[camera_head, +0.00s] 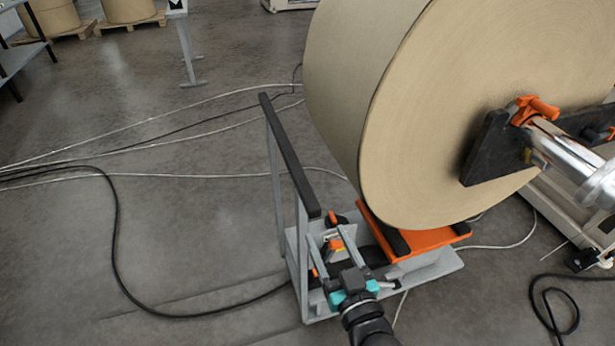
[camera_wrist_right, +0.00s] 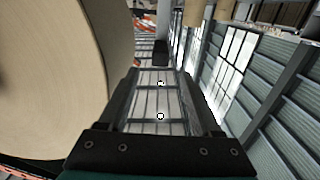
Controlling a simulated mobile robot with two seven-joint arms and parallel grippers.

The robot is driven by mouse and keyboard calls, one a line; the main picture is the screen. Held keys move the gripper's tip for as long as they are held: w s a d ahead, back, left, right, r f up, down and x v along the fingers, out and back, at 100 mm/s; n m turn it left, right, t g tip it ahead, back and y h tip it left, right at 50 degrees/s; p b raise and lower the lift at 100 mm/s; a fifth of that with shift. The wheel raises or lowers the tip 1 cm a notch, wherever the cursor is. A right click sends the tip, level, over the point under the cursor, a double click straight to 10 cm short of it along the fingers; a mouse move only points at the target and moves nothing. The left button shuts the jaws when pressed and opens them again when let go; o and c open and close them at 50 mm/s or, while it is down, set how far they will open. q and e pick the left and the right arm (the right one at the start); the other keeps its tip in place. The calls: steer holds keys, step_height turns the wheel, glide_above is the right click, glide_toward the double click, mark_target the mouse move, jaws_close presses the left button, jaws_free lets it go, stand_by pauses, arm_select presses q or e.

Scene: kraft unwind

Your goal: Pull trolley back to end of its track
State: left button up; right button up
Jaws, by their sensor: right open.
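The trolley (camera_head: 435,268) is a low grey frame with an orange cradle (camera_head: 430,240) under the large brown paper roll (camera_head: 440,110). A black handle bar (camera_head: 290,155) stands on grey posts at its left side. My right gripper (camera_head: 323,232) is open and empty, by the near end of the handle bar; I cannot tell whether it touches the bar. In the right wrist view, its two fingers (camera_wrist_right: 160,75) are spread, with a small dark block (camera_wrist_right: 160,52) beyond them that I cannot identify for sure. The roll (camera_wrist_right: 60,80) fills the left there. My left gripper is not in view.
A shaft with a black arm and orange clamp (camera_head: 535,108) meets the roll's core at right. Black and pale cables (camera_head: 115,235) cross the floor at left. A grey post stand (camera_head: 190,60) and rolls on pallets (camera_head: 130,12) stand behind. Left floor is otherwise open.

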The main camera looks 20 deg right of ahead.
mark_target(305, 189)
steer(key=w, duration=0.5)
steer(key=w+b, duration=0.1)
steer(key=w, duration=0.4)
steer(key=w+b, duration=0.1)
steer(key=w, duration=0.4)
steer(key=shift+a, duration=0.3)
steer(key=shift+s, duration=0.1)
steer(key=shift+c, duration=0.3)
jaws_close()
stand_by(0.6)
